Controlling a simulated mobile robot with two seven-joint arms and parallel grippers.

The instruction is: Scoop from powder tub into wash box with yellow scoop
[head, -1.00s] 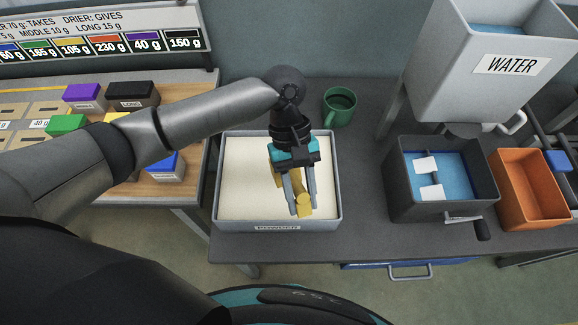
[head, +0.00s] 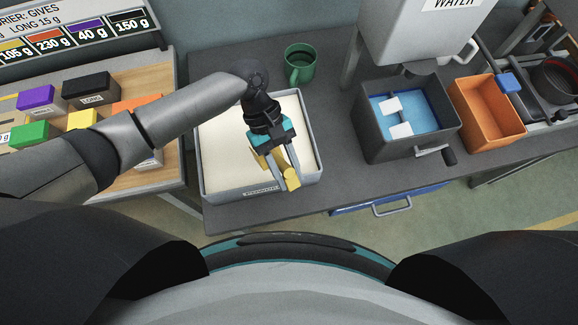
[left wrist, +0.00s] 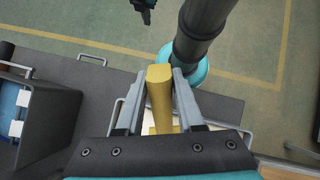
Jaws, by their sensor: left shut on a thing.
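The powder tub (head: 205,187) is a grey tray of cream powder on the dark bench in the head view. My left gripper (head: 286,171) is over its front right part, pointing down and shut on the yellow scoop (head: 292,180). In the left wrist view the scoop's yellow handle (left wrist: 160,92) sits between the two fingers; the scoop's bowl is not clearly seen. A dark box (head: 375,146) with a blue inside, white paddles and a side crank stands to the right, apart from the scoop; no wash label is readable. A dark piece, seemingly my right gripper (left wrist: 146,12), shows at the left wrist view's top edge.
A green mug (head: 299,66) stands behind the tub. Coloured blocks stand on the wooden table (head: 150,80) at left. Bare bench lies between tub and dark box.

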